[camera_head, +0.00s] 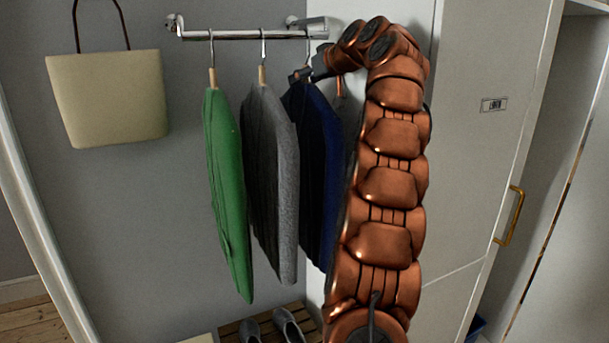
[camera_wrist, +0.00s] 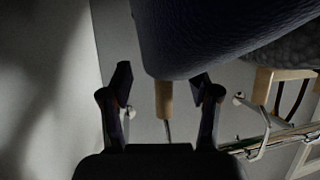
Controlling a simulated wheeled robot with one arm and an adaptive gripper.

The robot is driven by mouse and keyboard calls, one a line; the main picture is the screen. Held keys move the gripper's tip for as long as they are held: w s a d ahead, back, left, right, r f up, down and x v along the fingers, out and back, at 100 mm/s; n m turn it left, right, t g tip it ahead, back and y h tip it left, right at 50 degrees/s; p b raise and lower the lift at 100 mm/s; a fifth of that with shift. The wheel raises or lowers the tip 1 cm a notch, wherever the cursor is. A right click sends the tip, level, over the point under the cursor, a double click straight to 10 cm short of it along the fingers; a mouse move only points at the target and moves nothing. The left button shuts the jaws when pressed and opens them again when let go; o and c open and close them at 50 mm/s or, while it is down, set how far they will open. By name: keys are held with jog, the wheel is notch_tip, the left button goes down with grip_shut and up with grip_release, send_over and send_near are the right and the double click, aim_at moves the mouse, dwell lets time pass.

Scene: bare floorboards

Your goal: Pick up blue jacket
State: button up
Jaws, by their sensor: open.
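The blue jacket (camera_head: 319,170) hangs third on the rail, right of the grey one, partly hidden by my arm. In the wrist view the jacket (camera_wrist: 205,35) fills the top middle, dark and close. Its wooden hanger neck (camera_wrist: 163,100) points down between my fingers, with a metal hook below. My gripper (camera_head: 303,75) is at the jacket's shoulder, just under the rail. In the wrist view my gripper (camera_wrist: 163,82) is open, one finger on each side of the hanger neck, with gaps on both sides.
A grey jacket (camera_head: 272,175) and a green jacket (camera_head: 226,190) hang to the left on the metal rail (camera_head: 235,35). A cream bag (camera_head: 108,97) hangs on the wall. Grey shoes (camera_head: 289,327) sit on a slatted rack below. A white door with a brass handle (camera_head: 510,215) stands right.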

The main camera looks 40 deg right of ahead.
grip_shut()
dwell(0.4)
